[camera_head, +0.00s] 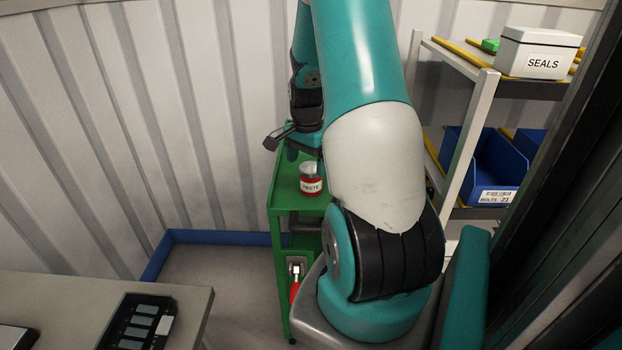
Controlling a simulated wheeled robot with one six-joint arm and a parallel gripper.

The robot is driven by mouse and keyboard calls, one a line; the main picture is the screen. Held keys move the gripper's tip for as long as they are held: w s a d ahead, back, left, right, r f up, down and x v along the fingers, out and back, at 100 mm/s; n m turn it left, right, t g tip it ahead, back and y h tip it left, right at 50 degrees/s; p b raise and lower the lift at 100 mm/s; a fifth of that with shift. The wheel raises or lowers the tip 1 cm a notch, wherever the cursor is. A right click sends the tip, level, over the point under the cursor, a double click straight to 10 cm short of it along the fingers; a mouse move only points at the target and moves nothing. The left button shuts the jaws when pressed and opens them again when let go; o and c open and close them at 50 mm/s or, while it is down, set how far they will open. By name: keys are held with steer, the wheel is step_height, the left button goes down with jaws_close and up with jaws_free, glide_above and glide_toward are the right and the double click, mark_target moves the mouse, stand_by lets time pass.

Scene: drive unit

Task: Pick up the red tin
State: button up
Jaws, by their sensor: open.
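The red tin (311,186) has a pale lid and a white label reading PASTE. It stands upright on the top of a green cart (285,196), close to the wall. My gripper (281,146) is partly in view above the far end of the cart top, up and to the left of the tin in the picture. It is open and apart from the tin. My own arm hides the rest of the gripper and the right side of the cart.
A shelf rack on the right holds a SEALS box (538,53) and blue bins (490,160). A grey table (185,299) with a dark tray (138,321) is at lower left. A red object (294,291) shows low on the cart. Floor between table and cart is clear.

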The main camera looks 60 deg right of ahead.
mark_target(309, 168)
steer(key=shift+d+f+p, duration=0.15)
steer(key=shift+d+f, duration=0.05)
steer(key=shift+f, duration=0.8)
steer(key=shift+d+f+p, duration=0.15)
steer(key=shift+d+f, duration=0.1)
steer(key=shift+f, duration=0.75)
steer(key=shift+d+f+p, duration=0.15)
steer(key=shift+d+f, duration=0.05)
steer(key=shift+f, duration=0.8)
steer(key=c, duration=1.1)
steer(key=shift+r, duration=0.1)
